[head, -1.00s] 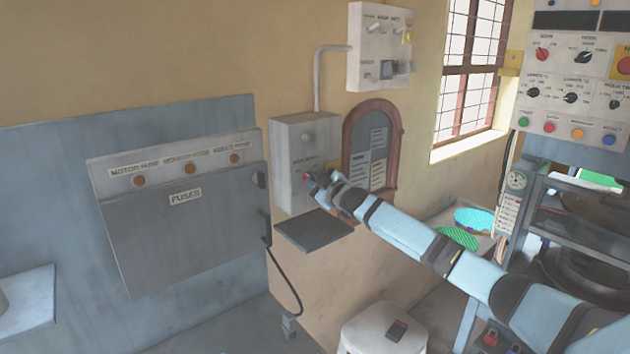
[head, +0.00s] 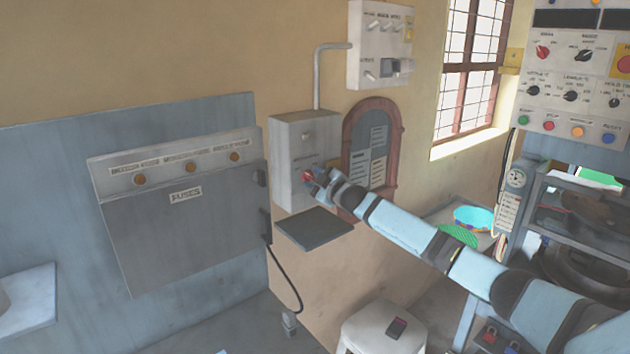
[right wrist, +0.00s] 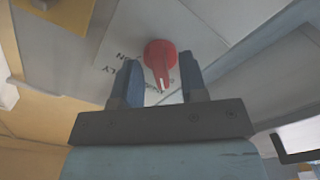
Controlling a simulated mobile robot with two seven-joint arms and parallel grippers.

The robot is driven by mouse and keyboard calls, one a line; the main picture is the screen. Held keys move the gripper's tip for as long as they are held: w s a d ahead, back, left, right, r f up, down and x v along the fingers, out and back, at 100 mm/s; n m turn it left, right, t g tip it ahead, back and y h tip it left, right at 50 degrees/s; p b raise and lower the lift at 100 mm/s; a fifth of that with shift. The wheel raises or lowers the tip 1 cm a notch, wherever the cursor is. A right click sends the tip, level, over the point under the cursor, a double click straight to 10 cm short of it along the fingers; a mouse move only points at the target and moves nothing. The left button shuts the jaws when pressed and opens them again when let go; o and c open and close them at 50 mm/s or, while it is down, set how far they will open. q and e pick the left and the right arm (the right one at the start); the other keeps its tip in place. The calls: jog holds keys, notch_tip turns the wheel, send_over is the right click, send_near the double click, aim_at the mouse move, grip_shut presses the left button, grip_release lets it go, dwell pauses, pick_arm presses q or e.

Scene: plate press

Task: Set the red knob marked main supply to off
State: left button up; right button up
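The red knob (head: 308,176) sits on the front of a grey wall box (head: 288,140). In the right wrist view the knob (right wrist: 160,57) is round with a raised grip; its white-marked end points toward my gripper. Part of a label with "ON" and "LY" shows left of it; the rest is hidden or unreadable. My right gripper (head: 317,179) is at the box front, close to the knob. In the right wrist view its two dark fingers (right wrist: 160,80) are apart, one on each side of the knob, with a visible gap to it. My left gripper is not in view.
A dark shelf (head: 314,229) juts out below the box. An arched wooden board (head: 352,150) hangs just right of it, and a white switch box (head: 380,45) is above. A grey fuse cabinet (head: 185,210) stands left. A white stool (head: 370,335) is below.

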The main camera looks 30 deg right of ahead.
jog(key=s+d+b, duration=0.1)
jog(key=s+b, duration=0.2)
jog(key=s, duration=1)
jog(key=shift+s+b, duration=0.3)
jog(key=shift+s, duration=0.1)
